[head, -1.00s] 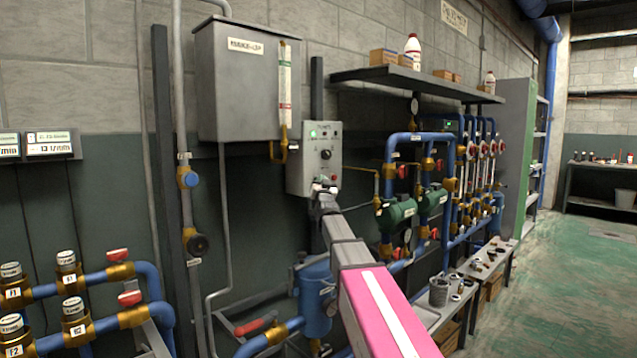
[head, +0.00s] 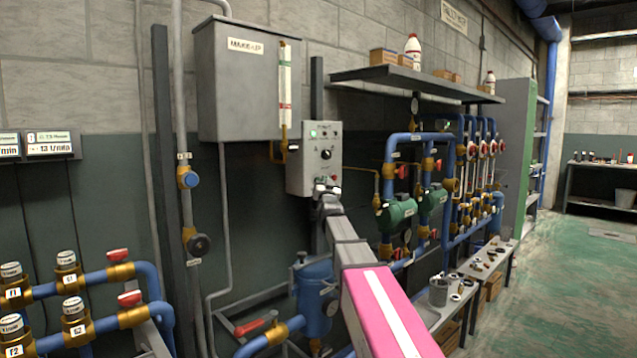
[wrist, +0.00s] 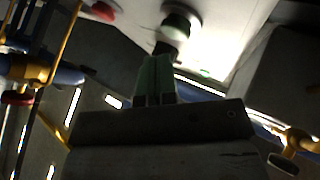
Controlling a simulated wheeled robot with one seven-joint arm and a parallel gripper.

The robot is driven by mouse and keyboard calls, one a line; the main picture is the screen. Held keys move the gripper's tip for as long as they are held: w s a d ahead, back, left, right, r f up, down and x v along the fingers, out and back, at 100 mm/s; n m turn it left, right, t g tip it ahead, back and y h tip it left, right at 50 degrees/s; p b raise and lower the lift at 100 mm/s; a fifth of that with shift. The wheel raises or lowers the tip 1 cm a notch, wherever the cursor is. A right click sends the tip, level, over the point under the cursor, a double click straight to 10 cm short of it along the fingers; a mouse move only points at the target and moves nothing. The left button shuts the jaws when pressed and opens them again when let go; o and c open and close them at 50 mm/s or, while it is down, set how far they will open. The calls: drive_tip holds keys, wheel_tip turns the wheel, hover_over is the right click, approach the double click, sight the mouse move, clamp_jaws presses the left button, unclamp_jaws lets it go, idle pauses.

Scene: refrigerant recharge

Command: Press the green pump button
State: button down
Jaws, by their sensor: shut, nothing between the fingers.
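The grey control box (head: 314,160) is on the wall below the make-up tank, with a black knob, small lamps and a red button (head: 333,179) low on its face. In the head view, my gripper (head: 322,188) is at the box's lower edge and covers the spot left of the red button.
The make-up tank (head: 240,80) hangs above and left of the box. Blue pipes with green pumps (head: 398,212) are to the right, and a blue vessel (head: 314,300) is below. A bench (head: 430,312) with loose parts stands at right. The green floor (head: 570,270) there is clear.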

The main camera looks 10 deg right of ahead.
drive_tip(key=s+d, duration=0.1)
drive_tip(key=s, duration=0.1)
drive_tip(key=s+d, duration=0.2)
idle(0.5)
drive_tip(key=shift+s, duration=0.15)
idle(0.4)
